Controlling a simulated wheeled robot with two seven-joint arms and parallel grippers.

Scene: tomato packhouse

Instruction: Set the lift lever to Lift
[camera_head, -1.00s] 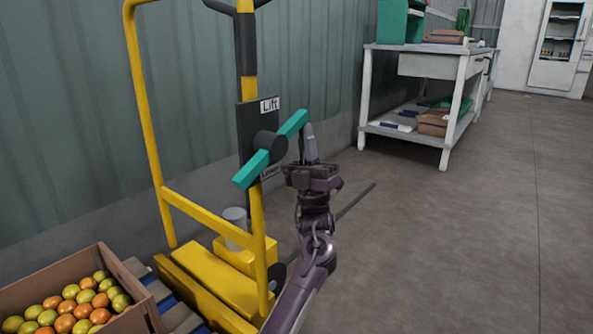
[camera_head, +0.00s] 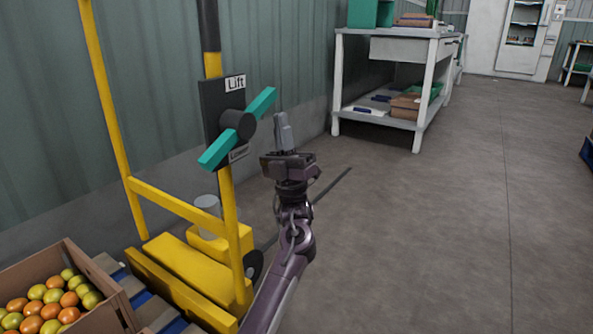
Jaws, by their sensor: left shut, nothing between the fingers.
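The lift lever (camera_head: 215,152) is a teal bar through a dark round hub (camera_head: 236,125) on a black plate. It is tilted, its right end up and its left end down. A "Lift" label (camera_head: 235,83) is at the top of the plate; a lower label (camera_head: 238,154) is partly hidden by the bar. The plate is on the yellow post of a pallet truck (camera_head: 188,271). My left gripper (camera_head: 284,128) is shut and empty, pointing up, just right of and below the lever's upper right end, with a small gap in the picture. My right gripper is not in view.
A white workbench (camera_head: 421,88) with boxes stands at the back. The corrugated wall is behind the truck.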

